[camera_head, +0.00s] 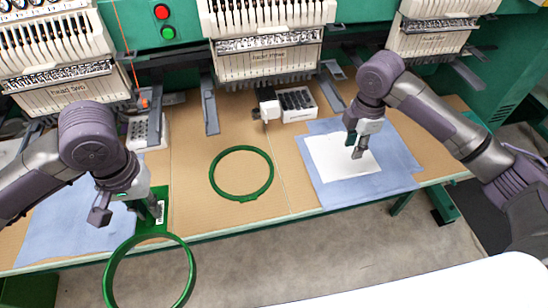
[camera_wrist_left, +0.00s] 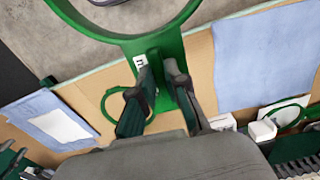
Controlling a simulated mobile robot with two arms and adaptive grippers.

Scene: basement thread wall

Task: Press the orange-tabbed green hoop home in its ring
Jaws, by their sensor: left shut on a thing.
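My left gripper (camera_head: 155,212) is shut on the green bracket of a large green hoop (camera_head: 150,237). The hoop hangs out past the table's front edge. In the left wrist view the fingers (camera_wrist_left: 161,72) close on the bracket beside a white label, and the hoop (camera_wrist_left: 165,43) curves away at the top. A second, smaller-looking green hoop (camera_head: 240,197) lies flat on the tan table (camera_head: 200,215), apart from both grippers. I cannot make out an orange tab on either hoop. My right gripper (camera_head: 358,145) is over a white sheet (camera_head: 330,165); its finger opening is unclear.
The white sheet lies on blue cloth (camera_head: 395,180); another blue cloth (camera_head: 70,235) lies under my left arm. Embroidery heads (camera_head: 265,45) stand along the back. A small white box (camera_head: 297,105) is behind the lying hoop. Bare table surrounds that hoop.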

